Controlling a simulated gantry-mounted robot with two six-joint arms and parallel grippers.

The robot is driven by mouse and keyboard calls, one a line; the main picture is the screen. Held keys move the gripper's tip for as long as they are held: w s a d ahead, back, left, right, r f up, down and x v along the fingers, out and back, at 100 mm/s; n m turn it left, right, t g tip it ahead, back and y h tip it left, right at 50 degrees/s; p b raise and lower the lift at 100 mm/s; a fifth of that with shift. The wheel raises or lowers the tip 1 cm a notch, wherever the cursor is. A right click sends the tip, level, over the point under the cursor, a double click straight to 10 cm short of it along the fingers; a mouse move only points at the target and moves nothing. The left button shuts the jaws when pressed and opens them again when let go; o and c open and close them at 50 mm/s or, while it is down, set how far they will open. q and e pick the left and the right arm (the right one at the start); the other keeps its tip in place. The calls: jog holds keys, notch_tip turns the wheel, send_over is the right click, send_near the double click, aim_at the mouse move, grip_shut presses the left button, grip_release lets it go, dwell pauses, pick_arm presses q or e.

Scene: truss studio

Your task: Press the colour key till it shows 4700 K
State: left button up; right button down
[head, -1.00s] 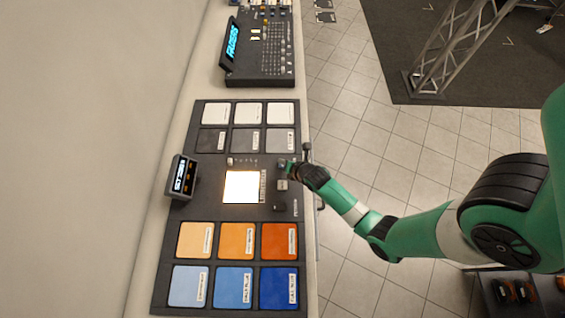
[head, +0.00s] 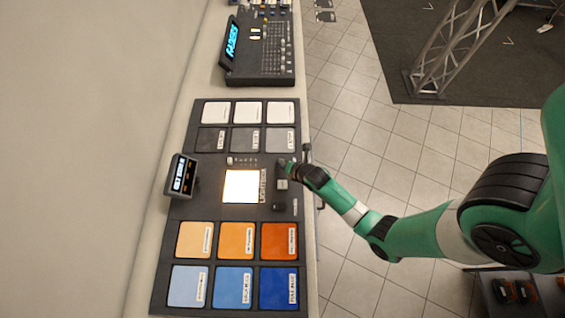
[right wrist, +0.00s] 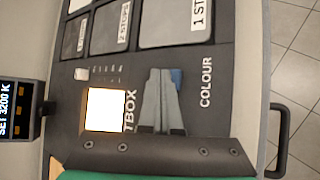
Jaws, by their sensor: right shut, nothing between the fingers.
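My right gripper (head: 287,165) is shut and empty, at the right side of the dark control board (head: 225,212). In the right wrist view its fingers (right wrist: 163,82) point at a blue key (right wrist: 176,78), mostly hidden behind them, beside the word COLOUR. I cannot tell whether the fingertips touch the key. The small display (head: 182,176) stands at the board's left edge. In the right wrist view the display (right wrist: 17,110) reads SET 3200 K. The light box window (head: 241,186) glows warm white. My left gripper is not in view.
White and grey swatches (head: 249,139) lie above the window, and orange and blue swatches (head: 236,240) below it. A light key (head: 282,184) and a dark knob (head: 278,207) sit close below the gripper. A mixing console (head: 262,60) stands further back. A handle (right wrist: 283,140) sticks out at the edge.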

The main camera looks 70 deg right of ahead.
jog(key=shift+f+b, duration=0.3)
jog(key=shift+f, duration=0.15)
dwell(0.6)
jog(key=shift+r, duration=0.1)
jog(key=shift+r+p, duration=0.75)
jog(key=shift+p, duration=0.15)
notch_tip(320, 180, up, 5)
jog(key=p, duration=0.5)
jog(key=shift+r, duration=0.1)
dwell(0.6)
